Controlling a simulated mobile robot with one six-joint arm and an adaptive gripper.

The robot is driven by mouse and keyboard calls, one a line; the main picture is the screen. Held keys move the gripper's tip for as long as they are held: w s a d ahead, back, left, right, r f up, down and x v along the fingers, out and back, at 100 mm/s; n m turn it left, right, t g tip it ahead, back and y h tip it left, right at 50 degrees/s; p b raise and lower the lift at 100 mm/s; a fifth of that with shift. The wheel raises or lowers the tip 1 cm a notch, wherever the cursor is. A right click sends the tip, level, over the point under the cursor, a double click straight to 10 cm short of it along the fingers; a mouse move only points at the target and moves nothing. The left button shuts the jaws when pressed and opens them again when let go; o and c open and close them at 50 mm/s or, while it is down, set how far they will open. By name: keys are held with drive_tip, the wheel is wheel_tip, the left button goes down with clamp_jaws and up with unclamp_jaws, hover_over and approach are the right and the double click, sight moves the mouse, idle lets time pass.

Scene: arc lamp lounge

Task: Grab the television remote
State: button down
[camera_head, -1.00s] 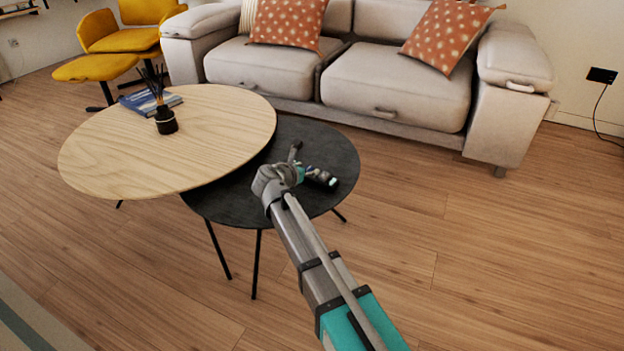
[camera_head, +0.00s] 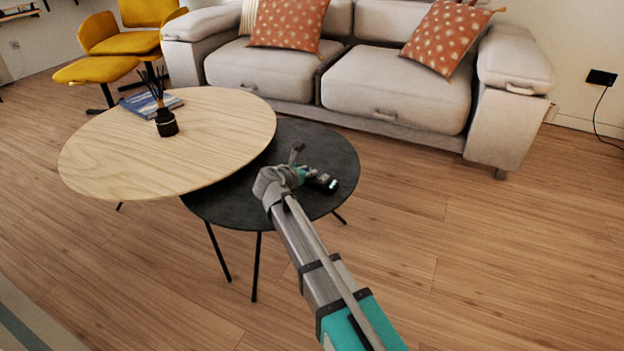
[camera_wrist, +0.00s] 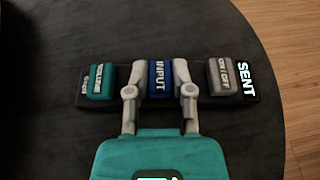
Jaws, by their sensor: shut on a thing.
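The television remote (camera_wrist: 110,100) is a dark bar with a teal VOLUME block, a blue INPUT block and a grey ON/OFF block. A lit label at its right end reads SENT. It lies across the wrist view, over the dark round table (camera_head: 335,150). Part of it shows beside my gripper in the head view (camera_head: 325,184). My gripper (camera_wrist: 159,92) is shut on the remote at its middle, one finger on each side of the INPUT block. In the head view the wrist hides much of the remote. I cannot tell whether it touches the tabletop.
A higher light wood table (camera_head: 150,150) overlaps the dark table on the left. It holds a reed diffuser (camera_head: 166,122) and a blue book (camera_head: 150,101). A grey sofa (camera_head: 400,85) stands behind. The wooden floor (camera_head: 480,260) to the right is clear.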

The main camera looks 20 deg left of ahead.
drive_tip(key=shift+r, duration=0.2)
idle(0.4)
wheel_tip(320, 180, up, 2)
drive_tip(key=p, duration=0.2)
drive_tip(key=shift+r+p, duration=0.1)
drive_tip(key=shift+p, duration=0.2)
drive_tip(key=s+r+p, duration=1)
drive_tip(key=s, duration=0.4)
drive_tip(key=shift+a+r, duration=0.2)
drive_tip(key=shift+r+p, duration=0.15)
drive_tip(key=shift+p, duration=0.15)
